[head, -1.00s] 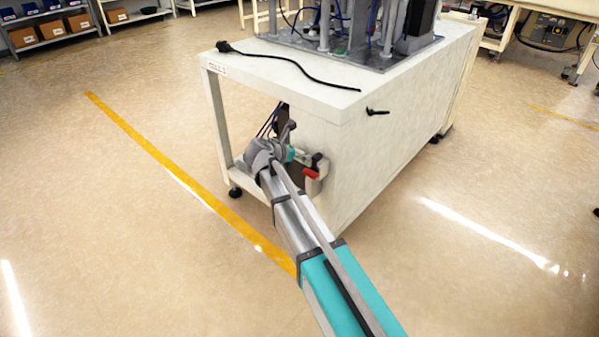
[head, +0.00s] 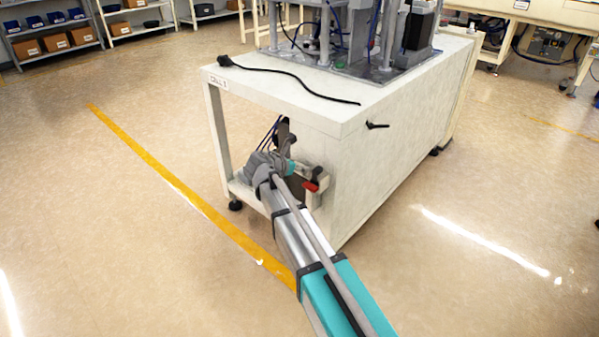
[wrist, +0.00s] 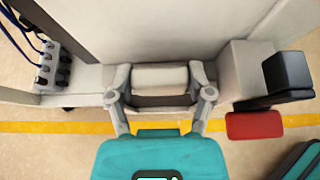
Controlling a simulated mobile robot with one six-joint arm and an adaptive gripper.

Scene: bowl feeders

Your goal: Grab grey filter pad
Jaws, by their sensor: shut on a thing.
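A pale grey block-like pad (wrist: 160,78) with a darker strip along its near edge lies between the two fingers of my gripper (wrist: 160,95) in the wrist view. The fingers press on its left and right ends, so my gripper is shut on it. It sits close against the white cabinet panel behind. In the head view my wrist reaches in beside the open end of the white bench (head: 290,88), below its top. The fingers and the pad cannot be made out clearly there.
A black block (wrist: 288,75) and a red part (wrist: 253,125) stand close right of my gripper. A socket strip (wrist: 47,67) with blue cables is at the left. A black cable (head: 290,76) lies on the bench top. The floor with its yellow line (head: 180,182) is clear.

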